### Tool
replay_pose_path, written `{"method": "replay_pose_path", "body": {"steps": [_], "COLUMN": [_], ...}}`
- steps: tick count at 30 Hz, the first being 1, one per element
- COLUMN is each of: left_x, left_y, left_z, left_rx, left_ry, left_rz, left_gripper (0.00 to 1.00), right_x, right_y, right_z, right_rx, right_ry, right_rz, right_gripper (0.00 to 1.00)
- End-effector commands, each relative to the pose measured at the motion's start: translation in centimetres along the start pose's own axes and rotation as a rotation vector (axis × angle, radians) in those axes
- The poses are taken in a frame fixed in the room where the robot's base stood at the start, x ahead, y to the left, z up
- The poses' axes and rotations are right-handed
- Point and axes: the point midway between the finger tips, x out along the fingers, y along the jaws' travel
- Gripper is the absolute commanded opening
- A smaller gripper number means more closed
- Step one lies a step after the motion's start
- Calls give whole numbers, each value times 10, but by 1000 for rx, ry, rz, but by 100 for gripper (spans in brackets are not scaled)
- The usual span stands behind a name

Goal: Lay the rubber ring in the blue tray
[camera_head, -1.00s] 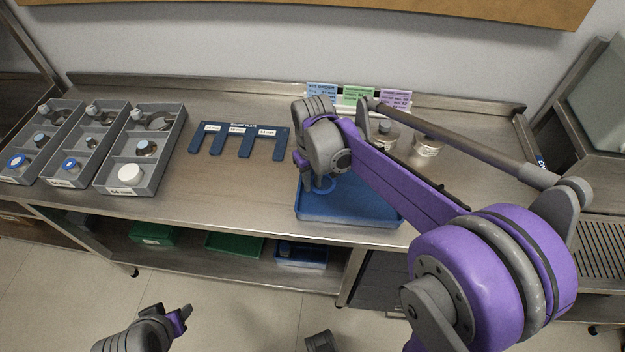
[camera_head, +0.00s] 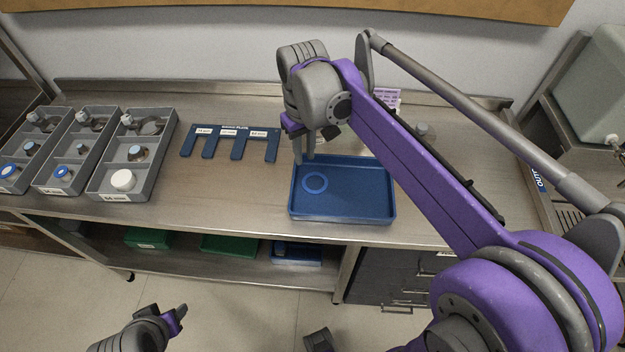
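The blue tray (camera_head: 345,216) stands near the front edge of the steel bench. The rubber ring (camera_head: 315,183), a thin blue ring, lies flat on the tray floor in its left part. My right gripper (camera_head: 304,158) is above the tray's back left corner, apart from the ring. Its fingers point down, partly hidden by the wrist, and I cannot make out the gap between them; nothing shows in them. My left gripper (camera_head: 180,317) is low at the bottom left, in front of the bench and far from the tray; its opening is not clear.
Three grey sectioned bins (camera_head: 120,198) with bottles and caps stand on the left of the bench. A dark blue slotted plate (camera_head: 237,130) lies behind the middle. My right arm covers the bench's right part. Green bins (camera_head: 230,245) sit on the shelf below.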

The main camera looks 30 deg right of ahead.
Motion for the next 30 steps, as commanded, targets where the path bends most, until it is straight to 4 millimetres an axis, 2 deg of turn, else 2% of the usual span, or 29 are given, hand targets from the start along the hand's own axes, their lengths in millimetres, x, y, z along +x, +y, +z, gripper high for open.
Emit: {"method": "replay_pose_path", "body": {"steps": [5,9,15,21,30], "left_x": [0,0,0,0,0], "left_y": [0,0,0,0,0], "left_z": [0,0,0,0,0], "left_rx": [0,0,0,0,0], "left_ry": [0,0,0,0,0], "left_rz": [0,0,0,0,0], "left_gripper": [50,50,50,50,50], "right_x": [17,47,90,110,111], "right_y": [-13,-25,-37,-41,-41], "right_z": [44,93,145,165,166], "right_rx": [17,40,67,79,80], "right_ry": [107,232,376,436,441], "right_rz": [13,22,22,19,18], "right_gripper": [24,24,24,24,24]}}
